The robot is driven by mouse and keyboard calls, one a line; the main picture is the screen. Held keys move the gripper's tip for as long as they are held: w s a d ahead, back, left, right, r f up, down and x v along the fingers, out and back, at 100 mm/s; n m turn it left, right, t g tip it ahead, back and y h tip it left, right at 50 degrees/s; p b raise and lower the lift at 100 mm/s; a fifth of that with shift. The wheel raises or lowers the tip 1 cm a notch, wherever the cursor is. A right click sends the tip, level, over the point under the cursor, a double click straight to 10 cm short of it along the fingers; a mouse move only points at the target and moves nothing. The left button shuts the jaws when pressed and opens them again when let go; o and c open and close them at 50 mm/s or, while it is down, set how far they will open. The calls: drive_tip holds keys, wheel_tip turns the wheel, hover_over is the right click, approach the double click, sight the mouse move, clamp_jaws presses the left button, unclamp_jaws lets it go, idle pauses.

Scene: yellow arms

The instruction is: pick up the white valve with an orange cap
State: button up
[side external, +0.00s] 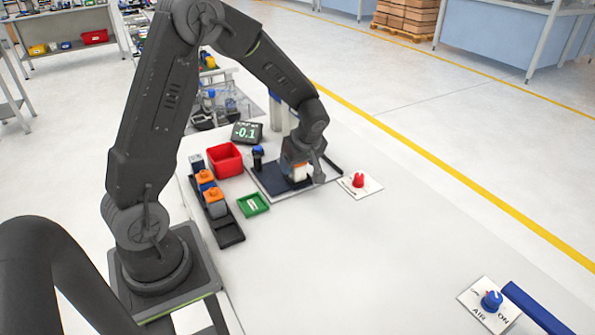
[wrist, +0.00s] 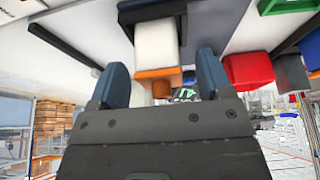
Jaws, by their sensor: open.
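The white valve with an orange cap (side external: 300,173) stands on a dark pad of the test station (side external: 268,182). In the wrist view its white body (wrist: 156,42) and orange cap (wrist: 158,74) show beyond and between my fingertips. My gripper (wrist: 160,82) is open, with one blue finger towards each side of the cap. In the side view my gripper (side external: 300,156) is right at the valve and partly hides it. I cannot tell whether the fingers touch it.
A black tray (side external: 232,236) holds grey valves with orange caps (side external: 215,203). A red bin (side external: 224,160), a green tray (side external: 253,205) and a display (side external: 246,132) stand nearby. A red knob (side external: 358,181) is right of the station. The front table is clear up to the blue knob (side external: 491,300).

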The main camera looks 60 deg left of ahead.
drive_tip(key=shift+x, duration=0.75)
drive_tip(key=shift+c, duration=0.3)
drive_tip(key=c, duration=1)
drive_tip(key=shift+r, duration=0.1)
